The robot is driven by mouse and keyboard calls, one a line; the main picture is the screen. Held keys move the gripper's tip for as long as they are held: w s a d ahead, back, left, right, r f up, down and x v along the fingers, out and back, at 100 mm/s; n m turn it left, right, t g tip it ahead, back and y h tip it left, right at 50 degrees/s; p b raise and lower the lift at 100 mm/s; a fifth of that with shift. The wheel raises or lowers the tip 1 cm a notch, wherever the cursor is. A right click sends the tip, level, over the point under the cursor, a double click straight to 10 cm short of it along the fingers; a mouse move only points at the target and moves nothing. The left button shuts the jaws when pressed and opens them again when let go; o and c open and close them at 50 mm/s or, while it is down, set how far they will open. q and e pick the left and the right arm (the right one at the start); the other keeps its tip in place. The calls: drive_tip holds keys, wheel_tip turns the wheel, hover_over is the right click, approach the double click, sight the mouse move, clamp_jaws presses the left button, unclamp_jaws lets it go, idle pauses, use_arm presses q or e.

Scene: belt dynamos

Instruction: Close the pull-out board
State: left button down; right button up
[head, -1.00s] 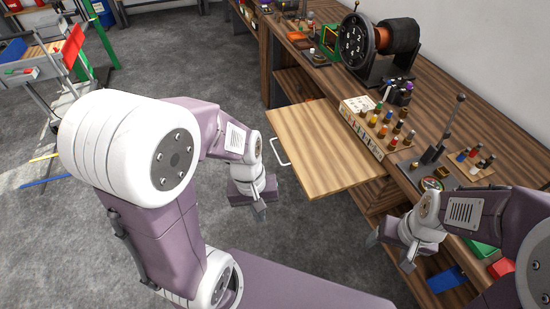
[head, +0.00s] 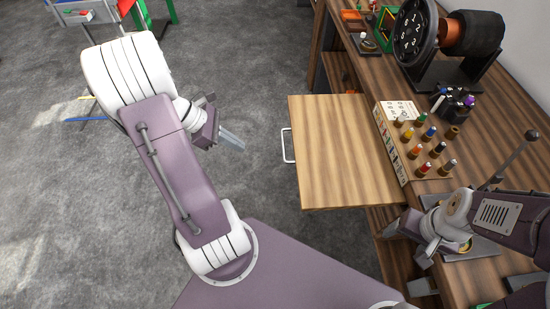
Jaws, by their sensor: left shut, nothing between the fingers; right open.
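The pull-out board (head: 342,152) is a flat light-wood panel sticking out to the left from the workbench (head: 490,155), at the middle of the head view. A silvery bar handle (head: 286,146) is on its left edge. My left gripper (head: 232,139) is shut and empty, left of the handle with a gap of floor between them. My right gripper (head: 405,260) is open at the lower right, beside the bench front and below the board in the picture. Its fingers are partly hard to make out.
A peg block (head: 412,140) with several coloured pegs stands on the bench by the board's inner edge. A dial machine (head: 440,45) and a pen holder (head: 455,103) stand behind it. A metal lever (head: 515,155) rises at right.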

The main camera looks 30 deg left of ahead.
sight(376, 156)
use_arm(q)
drive_tip(key=d+r+b+x, duration=0.1)
drive_tip(key=x, duration=0.5)
drive_tip(key=w+b+x, duration=0.1)
drive_tip(key=b+x, duration=0.1)
drive_tip(key=x, duration=0.5)
drive_tip(key=shift+w+d+r, duration=0.2)
drive_tip(key=shift+d, duration=0.35)
drive_tip(key=w+d, duration=0.2)
drive_tip(key=d, duration=0.2)
drive_tip(key=w+d, duration=0.3)
drive_tip(key=d, duration=0.2)
drive_tip(key=w+d, duration=0.3)
drive_tip(key=d, duration=0.2)
drive_tip(key=shift+w+d+r, duration=0.1)
drive_tip(key=shift+w+d, duration=0.05)
drive_tip(key=w+d+p, duration=0.1)
drive_tip(key=w+d, duration=0.1)
drive_tip(key=d, duration=0.2)
drive_tip(key=w+d+p, duration=0.1)
drive_tip(key=w+d, duration=0.2)
drive_tip(key=d, duration=0.1)
drive_tip(key=w+d+p, duration=0.2)
drive_tip(key=d, duration=0.2)
drive_tip(key=shift+w, duration=0.3)
drive_tip(key=shift+w+d, duration=0.5)
drive_tip(key=shift+d, duration=0.3)
drive_tip(key=shift+a+p, duration=0.15)
drive_tip(key=shift+p, duration=0.15)
